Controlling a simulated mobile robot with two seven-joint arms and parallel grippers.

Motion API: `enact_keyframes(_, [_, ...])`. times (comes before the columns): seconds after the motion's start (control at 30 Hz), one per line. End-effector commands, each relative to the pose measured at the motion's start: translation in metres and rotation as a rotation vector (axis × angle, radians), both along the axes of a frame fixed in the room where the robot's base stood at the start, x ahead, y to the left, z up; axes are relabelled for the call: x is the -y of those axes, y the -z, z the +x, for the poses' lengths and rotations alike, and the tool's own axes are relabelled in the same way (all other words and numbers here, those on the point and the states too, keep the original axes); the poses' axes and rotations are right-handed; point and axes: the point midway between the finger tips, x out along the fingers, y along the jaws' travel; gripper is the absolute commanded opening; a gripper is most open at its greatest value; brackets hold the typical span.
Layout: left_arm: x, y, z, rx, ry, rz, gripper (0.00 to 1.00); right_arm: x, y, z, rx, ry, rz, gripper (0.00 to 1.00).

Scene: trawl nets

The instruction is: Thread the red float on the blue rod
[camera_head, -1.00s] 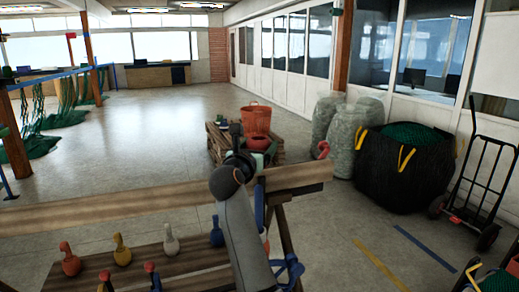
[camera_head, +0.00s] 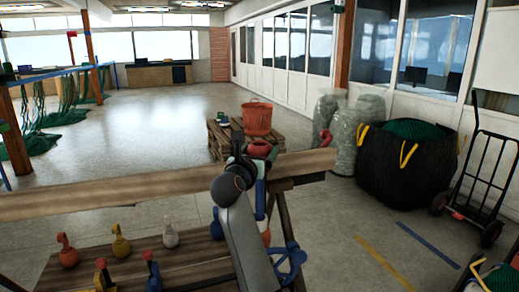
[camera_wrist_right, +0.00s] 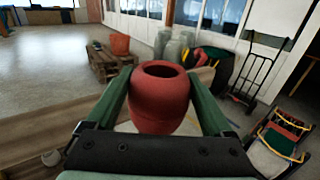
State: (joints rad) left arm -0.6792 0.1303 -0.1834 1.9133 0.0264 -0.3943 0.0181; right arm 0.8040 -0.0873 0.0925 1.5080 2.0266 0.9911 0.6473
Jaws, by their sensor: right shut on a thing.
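The red float (camera_head: 260,149) is a round, barrel-like piece with a dark hole in its top. My right gripper (camera_head: 256,152) is shut on it and holds it upright. In the right wrist view the float (camera_wrist_right: 160,98) sits between the two green fingers, its hole facing up. In the head view my wrist hides part of the gripper. A blue upright part (camera_head: 260,200) shows behind my right forearm; I cannot tell whether it is the blue rod. My left gripper is not in view.
A wooden beam (camera_head: 120,194) crosses in front of me. Below it a slatted shelf carries a red (camera_head: 68,256), a yellow (camera_head: 121,245) and a white hooked piece (camera_head: 170,237). An orange basket (camera_head: 257,119) on pallets, a black bag (camera_head: 405,178) and a hand truck (camera_head: 485,175) stand beyond.

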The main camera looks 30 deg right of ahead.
Motion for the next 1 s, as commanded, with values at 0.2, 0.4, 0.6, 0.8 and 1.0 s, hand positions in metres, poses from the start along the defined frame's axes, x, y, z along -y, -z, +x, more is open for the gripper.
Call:
enact_keyframes(0.2, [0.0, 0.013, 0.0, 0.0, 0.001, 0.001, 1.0, 0.0, 0.018, 0.0, 0.001, 0.0, -0.001, 0.29])
enact_keyframes(0.4, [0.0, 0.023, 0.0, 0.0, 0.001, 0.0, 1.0, 0.0, 0.032, 0.0, 0.001, 0.0, 0.001, 0.29])
enact_keyframes(0.6, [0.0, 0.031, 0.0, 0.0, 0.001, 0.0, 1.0, 0.0, 0.043, 0.0, 0.001, 0.0, 0.0, 0.29])
enact_keyframes(0.8, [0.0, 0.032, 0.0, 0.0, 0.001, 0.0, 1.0, 0.0, 0.046, 0.0, 0.001, 0.0, -0.002, 0.29])
enact_keyframes(1.0, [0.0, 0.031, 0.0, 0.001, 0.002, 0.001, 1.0, 0.0, 0.045, 0.0, 0.001, 0.0, -0.001, 0.29])
